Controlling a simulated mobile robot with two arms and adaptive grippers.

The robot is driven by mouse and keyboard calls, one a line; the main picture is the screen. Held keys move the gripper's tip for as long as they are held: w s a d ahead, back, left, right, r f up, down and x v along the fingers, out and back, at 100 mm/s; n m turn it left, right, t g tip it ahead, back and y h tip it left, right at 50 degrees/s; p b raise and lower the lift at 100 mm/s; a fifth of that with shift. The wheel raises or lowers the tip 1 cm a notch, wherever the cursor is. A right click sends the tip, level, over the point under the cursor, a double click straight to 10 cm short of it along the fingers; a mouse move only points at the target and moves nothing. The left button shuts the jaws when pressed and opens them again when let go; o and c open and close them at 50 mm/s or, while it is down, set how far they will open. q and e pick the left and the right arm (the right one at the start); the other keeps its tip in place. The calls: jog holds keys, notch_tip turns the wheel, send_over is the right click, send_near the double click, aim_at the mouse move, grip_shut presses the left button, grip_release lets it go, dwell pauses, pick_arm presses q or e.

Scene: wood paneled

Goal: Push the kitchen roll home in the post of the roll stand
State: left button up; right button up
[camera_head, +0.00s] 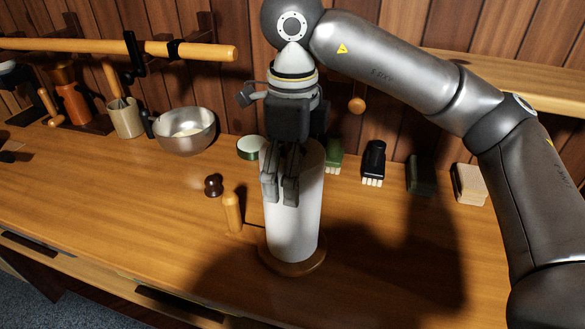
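The white kitchen roll (292,225) stands upright on the round wooden base of the roll stand (293,267). The stand's central post is hidden by the roll and my gripper. My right gripper (280,198) points down in front of the upper left part of the roll, covering part of its top. Its two dark fingers lie close side by side, and I see nothing held between them. I cannot tell whether they touch the roll. My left gripper is not in view.
A short wooden peg (232,213) and a dark knob (213,185) stand left of the roll. A metal bowl (186,131), a green-rimmed tin (249,147) and several brushes (373,163) line the back. The front right of the counter is clear.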

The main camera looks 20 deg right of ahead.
dwell(0.3)
notch_tip(320, 180, up, 12)
dwell(0.7)
dwell(0.3)
